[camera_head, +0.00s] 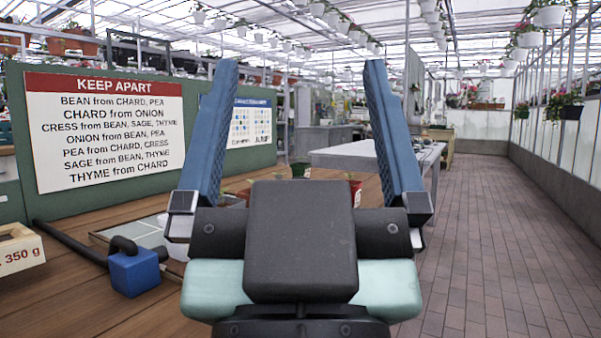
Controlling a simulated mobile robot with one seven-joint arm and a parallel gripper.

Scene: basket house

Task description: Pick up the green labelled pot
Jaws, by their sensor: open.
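My gripper (300,68) fills the middle of the view, with its two blue fingers wide apart and nothing between them. A small dark green pot (300,171) shows beyond the gripper, between the fingers, on the wooden bench (130,316). The black body of my gripper hides its lower part, and I cannot make out a label on it. A red pot (355,190) stands to its right, close to the right finger in the picture.
A blue block (134,274) with a black handle and a pale tray (150,232) lie at the left. A box marked 350 g (18,252) is at the left edge. A "KEEP APART" sign (105,130) stands behind. The brick aisle (500,240) at right is clear.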

